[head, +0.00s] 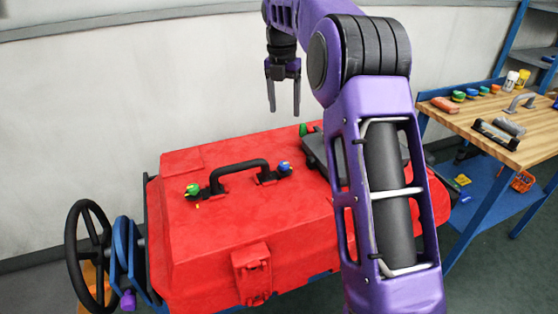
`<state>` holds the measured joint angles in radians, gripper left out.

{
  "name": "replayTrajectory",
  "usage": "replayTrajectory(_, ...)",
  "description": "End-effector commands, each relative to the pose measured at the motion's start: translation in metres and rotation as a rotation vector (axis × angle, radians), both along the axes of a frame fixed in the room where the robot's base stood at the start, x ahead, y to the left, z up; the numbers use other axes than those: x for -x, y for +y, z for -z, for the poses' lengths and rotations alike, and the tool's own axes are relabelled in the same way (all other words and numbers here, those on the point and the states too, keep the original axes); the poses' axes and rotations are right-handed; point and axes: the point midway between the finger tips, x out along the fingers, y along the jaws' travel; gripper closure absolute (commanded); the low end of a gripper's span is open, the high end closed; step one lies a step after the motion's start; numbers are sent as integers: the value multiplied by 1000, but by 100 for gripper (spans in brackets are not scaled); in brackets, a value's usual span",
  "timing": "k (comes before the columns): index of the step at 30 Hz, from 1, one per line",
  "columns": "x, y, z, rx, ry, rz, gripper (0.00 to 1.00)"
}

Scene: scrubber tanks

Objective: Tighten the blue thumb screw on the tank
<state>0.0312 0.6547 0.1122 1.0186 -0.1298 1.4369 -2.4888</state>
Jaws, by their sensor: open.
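The tank (245,225) is a large red box with a black handle (240,165) on its top. The blue thumb screw (284,168) stands at the right end of that handle. A green thumb screw (193,190) stands at the handle's left end, and another green knob (304,130) is at the tank's back edge. My gripper (284,110) hangs above the tank toward the wall, fingers pointing down. It is open and empty, apart from the blue screw and higher in the picture. How far the blue screw is turned in cannot be told.
A black handwheel (90,255) and a purple knob (127,300) are at the tank's left. A dark plate (318,155) lies on the tank, partly behind my arm. A wooden workbench (540,145) with tools and bottles stands at right. The space above the handle is clear.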

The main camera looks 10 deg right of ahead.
Motion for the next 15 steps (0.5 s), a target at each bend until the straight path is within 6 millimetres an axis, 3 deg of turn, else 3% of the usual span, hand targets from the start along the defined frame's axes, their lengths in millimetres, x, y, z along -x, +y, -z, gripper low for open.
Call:
replayTrajectory(8, 4, -2, 14, -62, 43, 4, 31)
replayTrajectory(15, 4, -2, 62, -60, 43, 5, 31)
